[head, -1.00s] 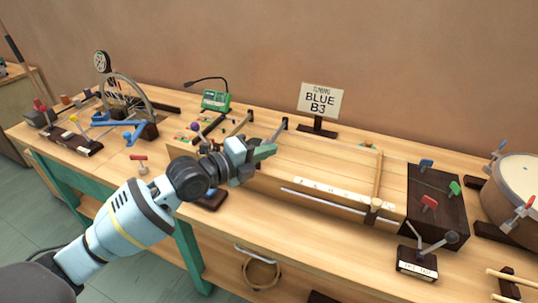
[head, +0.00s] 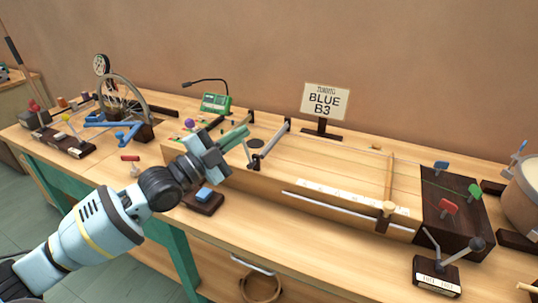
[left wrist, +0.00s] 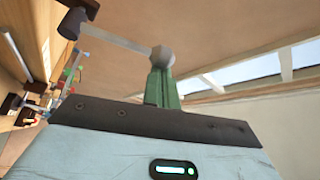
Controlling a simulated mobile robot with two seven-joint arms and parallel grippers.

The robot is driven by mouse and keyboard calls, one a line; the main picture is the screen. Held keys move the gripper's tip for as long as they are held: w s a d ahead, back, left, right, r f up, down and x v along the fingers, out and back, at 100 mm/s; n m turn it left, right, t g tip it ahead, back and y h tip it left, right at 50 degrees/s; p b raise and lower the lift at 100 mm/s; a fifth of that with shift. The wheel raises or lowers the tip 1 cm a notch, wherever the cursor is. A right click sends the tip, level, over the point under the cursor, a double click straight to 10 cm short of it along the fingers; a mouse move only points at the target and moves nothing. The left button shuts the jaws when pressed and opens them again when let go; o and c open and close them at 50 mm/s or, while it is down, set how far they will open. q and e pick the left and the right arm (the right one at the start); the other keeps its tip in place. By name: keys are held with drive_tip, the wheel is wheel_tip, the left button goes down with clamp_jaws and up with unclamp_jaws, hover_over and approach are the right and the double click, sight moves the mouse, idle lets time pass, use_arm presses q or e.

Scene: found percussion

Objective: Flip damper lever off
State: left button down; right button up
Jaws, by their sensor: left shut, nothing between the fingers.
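A pale lever (head: 274,140) with dark ends slants across the left part of the long wooden string box (head: 330,180). It also shows in the left wrist view (left wrist: 120,38), with a dark knob and a grey faceted end. I cannot tell for certain that it is the damper lever. My left gripper (head: 240,135) has shut, empty green fingers, left of this lever. In the left wrist view, the fingertips (left wrist: 161,75) appear just below the faceted end; I cannot tell whether they touch. My right gripper is not in view.
A labelled block with a ball-ended lever (head: 437,272) stands at the front right. A dark block with coloured levers (head: 455,210) and a drum (head: 525,195) are nearby. A "BLUE B3" sign (head: 325,100) stands behind. A blue-buttoned block (head: 203,200) is below my wrist.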

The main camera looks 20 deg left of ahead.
use_arm(q)
drive_tip(key=shift+a+f+n+t+y, duration=0.2)
drive_tip(key=shift+a+n+t, duration=0.25)
drive_tip(key=shift+n, duration=0.3)
drive_tip(key=shift+a+f+n+t+y, duration=0.1)
drive_tip(key=shift+a+n+t+y, duration=0.35)
drive_tip(key=shift+n, duration=0.3)
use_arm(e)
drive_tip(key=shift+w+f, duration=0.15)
use_arm(q)
drive_tip(key=shift+a+h, duration=0.1)
drive_tip(key=shift+h, duration=0.15)
